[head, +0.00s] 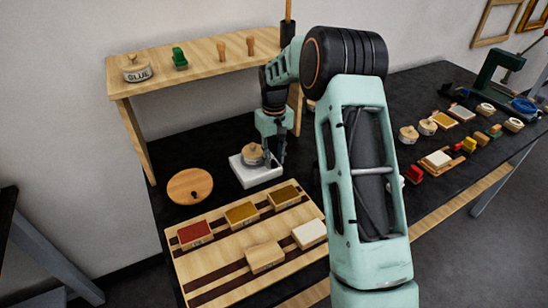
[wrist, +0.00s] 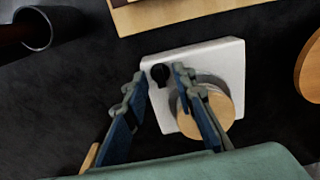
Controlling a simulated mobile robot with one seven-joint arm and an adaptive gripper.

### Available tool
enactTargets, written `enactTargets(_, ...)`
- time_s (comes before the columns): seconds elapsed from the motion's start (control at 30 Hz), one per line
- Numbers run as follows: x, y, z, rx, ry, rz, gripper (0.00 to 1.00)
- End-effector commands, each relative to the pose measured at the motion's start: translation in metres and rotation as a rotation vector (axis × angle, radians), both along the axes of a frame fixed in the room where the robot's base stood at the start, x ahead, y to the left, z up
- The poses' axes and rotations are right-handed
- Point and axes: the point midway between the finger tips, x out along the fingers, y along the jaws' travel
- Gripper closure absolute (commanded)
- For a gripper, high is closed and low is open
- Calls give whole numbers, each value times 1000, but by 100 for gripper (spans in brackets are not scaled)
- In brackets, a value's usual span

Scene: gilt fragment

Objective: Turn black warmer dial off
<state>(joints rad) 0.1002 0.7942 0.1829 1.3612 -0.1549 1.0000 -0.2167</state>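The white warmer (head: 246,176) stands on the black table under my gripper, with a wooden-lidded pot (head: 253,155) on top. In the wrist view the warmer (wrist: 228,62) shows as a white square block with the pot (wrist: 217,108) on it. The black dial (wrist: 160,73) sits near one corner of the block, and my gripper hides it in the head view. My gripper (wrist: 160,76) is open, with one blue-green finger on each side of the dial in the picture. Gaps show between dial and fingertips. My gripper (head: 274,163) is beside the pot in the head view.
A striped wooden board (head: 225,262) with several coloured blocks lies in front of the warmer. A round wooden disc (head: 190,186) lies to the left. A wooden shelf (head: 170,84) stands behind. Several small pots and blocks fill the table's right side.

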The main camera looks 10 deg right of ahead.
Motion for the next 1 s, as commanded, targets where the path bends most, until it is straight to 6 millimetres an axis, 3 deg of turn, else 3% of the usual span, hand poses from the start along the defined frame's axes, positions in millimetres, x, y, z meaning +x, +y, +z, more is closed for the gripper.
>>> enactTargets(0.17,1,0,20,0,-4,0,75)
enactTargets(0.6,1,0,105,0,-4,0,75)
enactTargets(0.8,1,0,119,1,-2,0,75)
enactTargets(1.0,0,0,120,0,-1,0,75)
